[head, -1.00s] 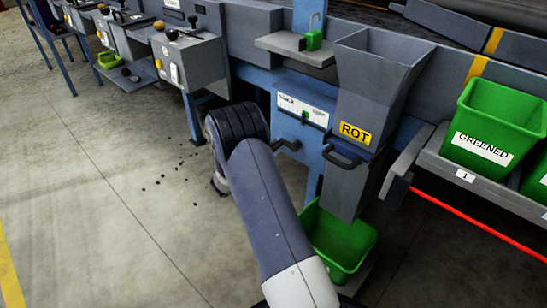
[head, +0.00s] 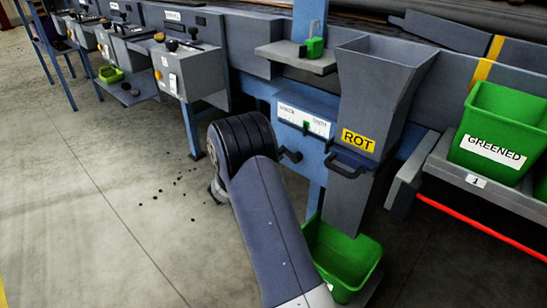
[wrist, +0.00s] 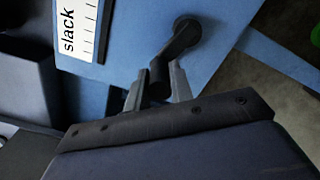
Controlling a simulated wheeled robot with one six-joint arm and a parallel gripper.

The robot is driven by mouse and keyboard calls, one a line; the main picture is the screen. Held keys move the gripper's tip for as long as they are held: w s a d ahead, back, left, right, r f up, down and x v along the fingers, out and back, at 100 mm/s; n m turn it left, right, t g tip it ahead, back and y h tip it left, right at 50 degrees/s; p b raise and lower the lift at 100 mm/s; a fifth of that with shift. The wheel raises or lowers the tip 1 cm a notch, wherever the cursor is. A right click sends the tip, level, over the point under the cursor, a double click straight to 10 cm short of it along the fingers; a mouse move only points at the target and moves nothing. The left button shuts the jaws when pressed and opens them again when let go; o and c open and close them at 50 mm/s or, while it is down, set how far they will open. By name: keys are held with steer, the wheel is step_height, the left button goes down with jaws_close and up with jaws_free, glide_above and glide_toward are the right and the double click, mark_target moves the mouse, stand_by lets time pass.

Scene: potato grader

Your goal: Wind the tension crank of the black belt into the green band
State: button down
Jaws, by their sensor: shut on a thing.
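The tension crank (wrist: 182,42) is a dark arm with a knob on the blue panel. In the wrist view, my gripper (wrist: 159,86) is shut on the crank's handle, a finger on each side. In the head view, the crank (head: 290,155) shows partly beside my wrist, and my fingers are hidden behind my arm. The white tension scale (head: 303,119) sits above the crank, with a small green mark (head: 306,127) near its middle. The wrist view shows only the scale's "slack" end (wrist: 70,35). I cannot read the pointer against the green band.
A grey ROT chute (head: 372,100) with a dark handle (head: 347,168) stands right of the crank, over a green bin (head: 345,262). A GREENED bin (head: 492,125) sits on a shelf further right. Grey control boxes (head: 200,73) stand at left. The floor at left is open, with dark crumbs.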

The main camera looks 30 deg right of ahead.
steer(key=c, duration=1.3)
jaws_free()
steer(key=shift+o, duration=0.2)
steer(key=shift+a, duration=0.1)
steer(key=p+v, duration=0.3)
steer(key=v, duration=0.7)
steer(key=shift+s+a, duration=0.2)
steer(key=shift+a, duration=0.05)
